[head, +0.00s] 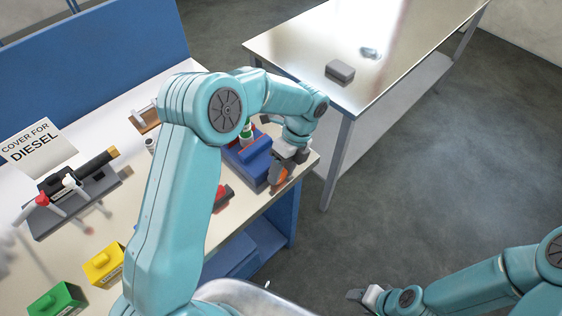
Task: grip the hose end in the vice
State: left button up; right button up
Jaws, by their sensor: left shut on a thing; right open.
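The blue vice (252,163) stands at the right end of the workbench, partly behind my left arm. A small green and white piece (246,133) shows upright at the vice's far side; I cannot tell whether it is the hose end or whether the jaws touch it. My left gripper (284,173) reaches down at the vice's right side and is shut on a small orange part (281,177), mostly hidden by the fingers. I cannot tell whether this part belongs to the vice. My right gripper (362,297) is open and empty, low over the floor.
On the workbench (84,226) are a rack with red and white handles and a black cylinder (100,160), a "cover for diesel" sign (33,146), yellow (103,264) and green (57,299) blocks. A second table with a grey block (340,71) stands behind; floor separates them.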

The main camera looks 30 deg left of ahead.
pick_arm(q)
jog(key=shift+w+g+p, duration=0.1)
jog(key=shift+g+p, duration=0.2)
jog(key=shift+p, duration=0.05)
dwell(0.3)
jog(key=o, duration=1)
jog(key=shift+o, duration=0.2)
